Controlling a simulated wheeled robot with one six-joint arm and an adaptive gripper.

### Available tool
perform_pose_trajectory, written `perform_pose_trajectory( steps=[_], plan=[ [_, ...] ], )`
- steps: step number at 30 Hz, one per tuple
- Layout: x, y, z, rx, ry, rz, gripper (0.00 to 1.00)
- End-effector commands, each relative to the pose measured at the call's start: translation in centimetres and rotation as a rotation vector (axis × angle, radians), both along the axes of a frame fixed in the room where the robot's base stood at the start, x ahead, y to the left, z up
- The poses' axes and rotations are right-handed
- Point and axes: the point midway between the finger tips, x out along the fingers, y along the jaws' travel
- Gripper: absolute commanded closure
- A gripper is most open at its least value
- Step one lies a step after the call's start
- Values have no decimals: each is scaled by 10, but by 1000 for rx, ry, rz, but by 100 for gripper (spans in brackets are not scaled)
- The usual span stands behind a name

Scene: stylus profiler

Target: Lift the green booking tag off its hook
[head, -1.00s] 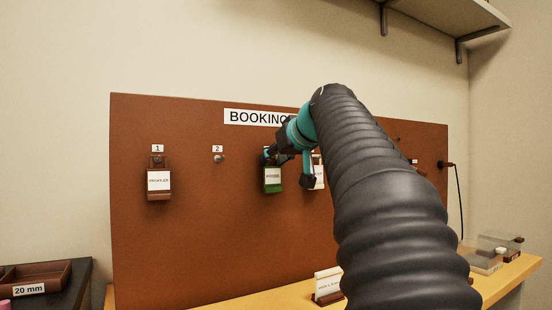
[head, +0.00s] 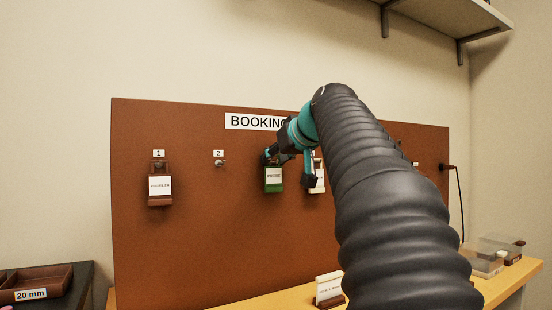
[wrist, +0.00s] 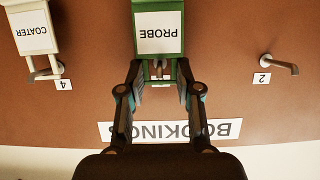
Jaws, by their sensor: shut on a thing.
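The green booking tag (head: 274,187), with a white label reading PROBE, is at the brown board, to the right of hook 2. In the wrist view the green tag (wrist: 158,54) shows upside down at the top middle. My gripper (head: 268,160) is shut on the tag's upper part; in the wrist view its two fingers (wrist: 160,92) stand on either side of the tag's narrow top. A hook end shows between the fingers, within the tag's top opening. I cannot tell whether the tag still bears on the hook.
A brown tag (head: 160,190) hangs under number 1. Hook 2 (head: 220,162) is bare. A cream COATER tag (wrist: 34,32) hangs on hook 4, close beside my gripper. The yellow bench (head: 240,298) runs below, with a card holder (head: 329,289).

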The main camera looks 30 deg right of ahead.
Motion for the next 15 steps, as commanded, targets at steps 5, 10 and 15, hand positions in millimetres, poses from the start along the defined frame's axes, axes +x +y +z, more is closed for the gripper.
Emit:
perform_pose_trajectory(
  steps=[5, 10, 15],
  plan=[
    [0, 0, 0, 0, 0, 0, 100],
    [-5, -1, -1, 0, -1, -1, 100],
    [-14, -1, -1, 0, -1, -1, 100]
  ],
)
